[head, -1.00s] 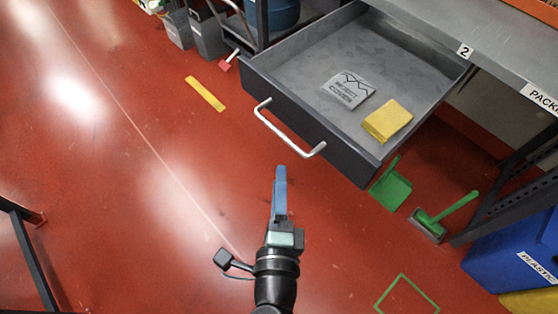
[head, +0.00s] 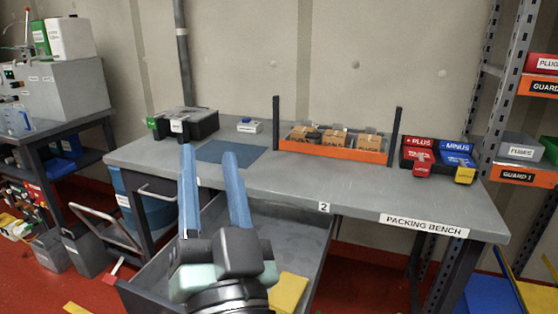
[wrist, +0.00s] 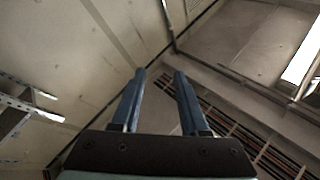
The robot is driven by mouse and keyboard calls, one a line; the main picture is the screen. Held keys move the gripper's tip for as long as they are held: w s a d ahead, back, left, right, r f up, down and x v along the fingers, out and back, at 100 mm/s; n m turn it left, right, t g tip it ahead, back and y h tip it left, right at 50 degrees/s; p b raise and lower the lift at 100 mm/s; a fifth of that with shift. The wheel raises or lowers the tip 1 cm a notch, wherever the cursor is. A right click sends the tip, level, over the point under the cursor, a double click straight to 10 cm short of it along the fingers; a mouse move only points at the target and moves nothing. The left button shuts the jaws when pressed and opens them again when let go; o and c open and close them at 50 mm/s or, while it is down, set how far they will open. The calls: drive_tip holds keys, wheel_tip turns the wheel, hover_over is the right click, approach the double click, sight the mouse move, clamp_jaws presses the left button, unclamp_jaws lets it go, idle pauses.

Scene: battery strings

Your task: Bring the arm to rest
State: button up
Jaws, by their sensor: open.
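My gripper (head: 209,155) is open and empty in the head view, its two blue fingers apart and pointing up in front of the packing bench (head: 300,188). The open drawer (head: 140,289) under the bench is partly hidden behind my arm. A yellow folded cloth (head: 289,293) lies in it.
On the bench stand a black case (head: 203,122), a blue mat (head: 231,151), an orange bin (head: 330,148) with boxes, and red and blue holders marked PLUS (head: 420,150) and MINUS (head: 456,155). A shelf rack (head: 490,110) stands right.

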drive_tip(key=s+d+r+n+t+h+p, duration=0.1)
drive_tip(key=s+d+r+t+h, duration=0.25)
drive_tip(key=r, duration=0.55)
drive_tip(key=s+d+r+n+t+h+p, duration=0.1)
drive_tip(key=s+d+r+t+h, duration=0.2)
drive_tip(key=r, duration=0.7)
wheel_tip(320, 180, up, 17)
drive_tip(key=g+p, duration=0.1)
drive_tip(key=p, duration=1.5)
drive_tip(key=shift+s+d+f+p, duration=0.15)
drive_tip(key=shift+s+d+p, duration=0.1)
drive_tip(key=shift+p, duration=0.15)
drive_tip(key=shift+a+g+y, duration=0.15)
drive_tip(key=shift+g+y, duration=0.1)
